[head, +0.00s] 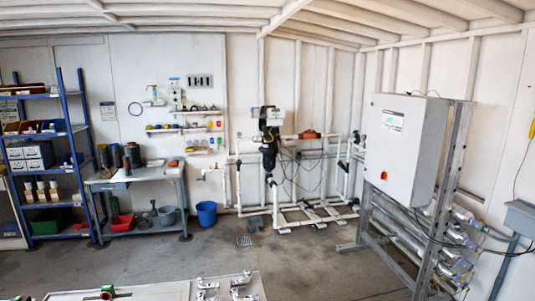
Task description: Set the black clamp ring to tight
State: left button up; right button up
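I cannot make out the black clamp ring for certain in the head view. A black upright unit (268,145) with a pale top stands on the white pipework near the back wall, but it is too small to tell whether a ring sits on it or how it is set. Neither of my grippers shows in this view.
A grey control cabinet (402,148) on a metal frame with pipes stands at right. A workbench (150,180), blue shelving (66,110) and a blue bucket (206,213) stand at left. A bench top (165,291) with fittings is at the bottom edge. The middle floor is clear.

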aim_at(263, 149)
jog(key=z, duration=1.35)
jog(key=i, duration=2.85)
jog(key=u, duration=2.05)
jog(key=i, duration=4.3)
